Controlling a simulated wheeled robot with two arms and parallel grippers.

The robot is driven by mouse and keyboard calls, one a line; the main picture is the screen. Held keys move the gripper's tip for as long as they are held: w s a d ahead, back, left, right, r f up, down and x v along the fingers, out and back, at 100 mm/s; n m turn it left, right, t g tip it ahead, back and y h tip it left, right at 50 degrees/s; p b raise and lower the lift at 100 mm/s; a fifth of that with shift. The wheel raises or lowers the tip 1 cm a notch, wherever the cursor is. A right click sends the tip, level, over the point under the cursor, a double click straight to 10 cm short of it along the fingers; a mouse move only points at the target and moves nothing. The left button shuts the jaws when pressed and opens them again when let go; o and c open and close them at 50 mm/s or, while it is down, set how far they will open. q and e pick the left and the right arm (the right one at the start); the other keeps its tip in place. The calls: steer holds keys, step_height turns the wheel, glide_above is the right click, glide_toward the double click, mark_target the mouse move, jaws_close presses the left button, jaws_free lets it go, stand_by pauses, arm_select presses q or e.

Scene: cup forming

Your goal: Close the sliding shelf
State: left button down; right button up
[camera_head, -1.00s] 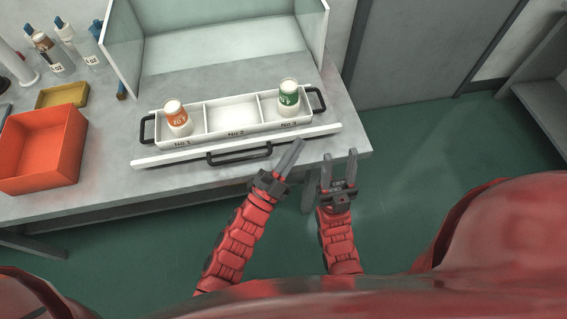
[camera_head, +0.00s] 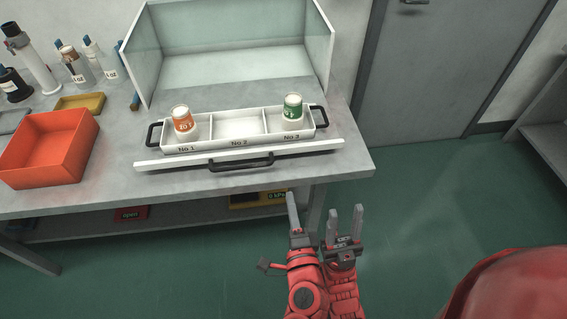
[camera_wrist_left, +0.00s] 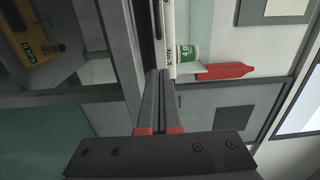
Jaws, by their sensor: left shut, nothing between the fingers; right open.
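A white front bar (camera_head: 300,149) with a black handle (camera_head: 241,162) stands near the front of the grey bench, apart from the glass enclosure behind. A white tray (camera_head: 213,145) with three compartments sits just behind it. An orange-labelled cup (camera_head: 183,122) is in No 1, a green-labelled cup (camera_head: 292,110) in No 3, and No 2 is empty. My left gripper (camera_head: 291,196) is shut and empty, in front of the bench and right of the handle, not touching it. Its fingers (camera_wrist_left: 160,75) also show in the left wrist view. My right gripper (camera_head: 345,209) is open and empty beside it.
A clear-walled enclosure (camera_head: 235,70) stands at the back of the bench. An orange bin (camera_head: 45,150), a yellow tray (camera_head: 80,102) and several bottles are at the left. A lower shelf runs beneath the bench (camera_head: 357,163). The green floor at right is clear.

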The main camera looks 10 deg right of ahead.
mark_target(274, 115)
arm_select(q)
steer(key=w+p, duration=0.1)
steer(key=w, duration=0.5)
steer(key=w+p, duration=0.2)
steer(key=w, duration=0.4)
steer(key=shift+d+r, duration=0.15)
steer(key=shift+r, duration=0.05)
steer(key=shift+w+f, duration=0.1)
steer(key=shift+w, duration=0.4)
steer(key=shift+w, duration=0.1)
steer(key=shift+w, duration=0.6)
steer(key=w+b, duration=0.8)
steer(key=w, duration=0.9)
steer(key=shift+f+b, duration=0.2)
steer(key=shift+b, duration=0.15)
steer(key=shift+w+r+b, duration=0.2)
steer(key=shift+w+b, duration=0.15)
steer(key=shift+w, duration=0.4)
